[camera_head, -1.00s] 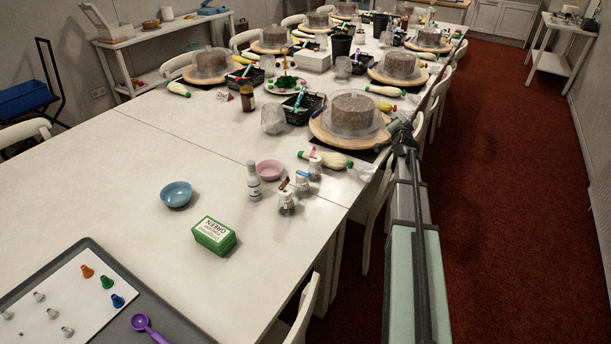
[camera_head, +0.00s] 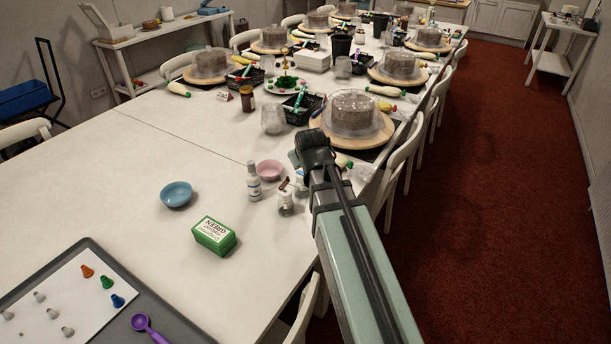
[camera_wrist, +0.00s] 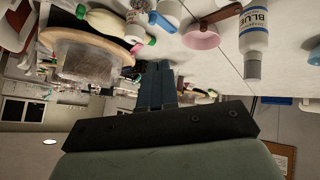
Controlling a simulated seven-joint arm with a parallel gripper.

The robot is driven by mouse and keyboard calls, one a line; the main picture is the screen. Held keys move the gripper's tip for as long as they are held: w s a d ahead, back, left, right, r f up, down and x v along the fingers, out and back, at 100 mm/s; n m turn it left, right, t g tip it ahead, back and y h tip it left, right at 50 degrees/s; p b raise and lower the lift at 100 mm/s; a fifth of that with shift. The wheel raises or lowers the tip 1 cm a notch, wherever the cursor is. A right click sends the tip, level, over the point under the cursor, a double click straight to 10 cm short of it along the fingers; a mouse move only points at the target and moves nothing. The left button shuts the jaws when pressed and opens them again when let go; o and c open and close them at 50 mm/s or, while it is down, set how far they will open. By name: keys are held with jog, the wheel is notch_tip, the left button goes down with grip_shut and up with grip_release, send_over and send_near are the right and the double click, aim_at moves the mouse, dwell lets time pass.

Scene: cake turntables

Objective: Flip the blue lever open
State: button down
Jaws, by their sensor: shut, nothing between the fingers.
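The nearest cake turntable, with a round wooden board (camera_head: 376,138), bears a brown cake under a clear cover (camera_head: 355,110). A small dark blue piece (camera_head: 318,112) shows at the board's left edge; I cannot tell for sure that it is the blue lever. My gripper (camera_head: 310,142) is in front and left of this turntable, and my wrist hides its fingers in the head view. In the upside-down wrist view, the fingers (camera_wrist: 155,68) are together and empty, just beside the wooden board (camera_wrist: 66,38).
A black basket (camera_head: 298,117) and a clear jar (camera_head: 272,121) stand left of the turntable. The table's left part is mostly clear.

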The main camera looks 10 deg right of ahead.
jog(key=s+a+n+g, duration=0.1)
jog(key=s+a+n, duration=0.1)
jog(key=s+a, duration=0.2)
jog(key=s, duration=0.2)
jog(key=shift+s+a+r+n+h, duration=0.15)
jog(key=shift+s+r+n+h, duration=0.1)
jog(key=shift+s+n+h, duration=0.15)
jog(key=shift+w+f, duration=0.1)
jog(key=x, duration=0.3)
jog(key=d+x, duration=0.1)
jog(key=x, duration=0.7)
jog(key=shift+w+d+r, duration=0.2)
jog(key=shift+d+r, duration=0.15)
jog(key=shift+w+d, duration=0.45)
jog(key=shift+d, duration=0.25)
